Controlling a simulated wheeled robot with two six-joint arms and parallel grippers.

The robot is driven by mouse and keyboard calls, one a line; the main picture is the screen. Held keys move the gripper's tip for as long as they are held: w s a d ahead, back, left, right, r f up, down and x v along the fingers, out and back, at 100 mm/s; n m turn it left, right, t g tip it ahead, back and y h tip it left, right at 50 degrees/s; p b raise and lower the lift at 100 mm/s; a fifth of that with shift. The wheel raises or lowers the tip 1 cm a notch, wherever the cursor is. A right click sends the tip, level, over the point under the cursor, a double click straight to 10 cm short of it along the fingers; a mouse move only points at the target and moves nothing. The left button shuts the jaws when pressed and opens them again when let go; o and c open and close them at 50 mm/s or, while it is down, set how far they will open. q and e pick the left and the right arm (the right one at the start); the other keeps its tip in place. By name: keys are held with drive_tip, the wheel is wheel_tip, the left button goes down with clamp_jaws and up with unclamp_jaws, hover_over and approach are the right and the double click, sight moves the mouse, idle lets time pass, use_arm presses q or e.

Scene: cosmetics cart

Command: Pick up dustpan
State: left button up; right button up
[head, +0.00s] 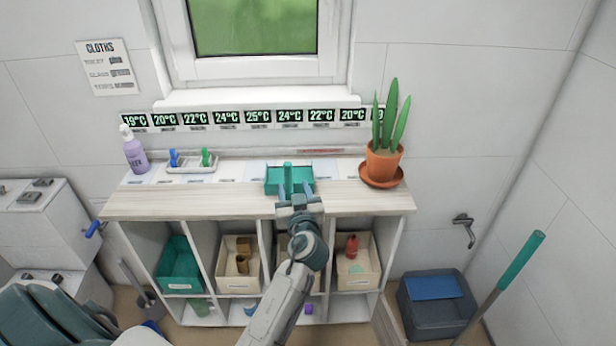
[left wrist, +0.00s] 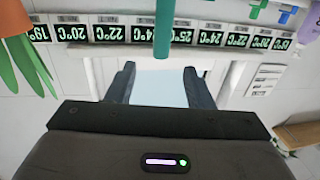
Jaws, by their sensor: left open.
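The teal dustpan (head: 300,175) lies on the wooden top of the shelf unit, near its front edge, with its handle (head: 287,172) showing above the pan. My left gripper (head: 296,191) is at the front of the dustpan, with its fingers overlapping the pan's lower edge in the head view. In the left wrist view the fingers (left wrist: 158,80) are apart with nothing between them. The teal handle (left wrist: 163,28) hangs into that view, beyond the fingertips. I cannot tell whether the fingers touch the dustpan. My right gripper is not in view.
A potted plant (head: 384,160) stands on a saucer to the right. A lilac spray bottle (head: 136,155) and a small tray (head: 193,166) stand on the left. Below are cubbies with bins (head: 181,270). A blue-grey tub (head: 436,308) stands at the right on the floor.

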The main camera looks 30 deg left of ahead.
sight(288, 172)
use_arm(q)
drive_tip(key=p+x, duration=0.1)
drive_tip(key=x, duration=0.3)
drive_tip(key=shift+w+a+f, duration=0.1)
drive_tip(key=shift+a, duration=0.2)
drive_tip(key=shift+w+a+p, duration=0.1)
drive_tip(key=shift+w+p, duration=0.15)
drive_tip(key=shift+p, duration=0.15)
drive_tip(key=p+x, duration=0.2)
drive_tip(key=x, duration=0.2)
drive_tip(key=shift+a+f+p, duration=0.1)
drive_tip(key=shift+p, duration=0.25)
drive_tip(key=shift+w+a+f, duration=0.15)
drive_tip(key=shift+w+f, duration=0.05)
drive_tip(key=shift+w, duration=0.05)
drive_tip(key=shift+c, duration=0.5)
clamp_jaws()
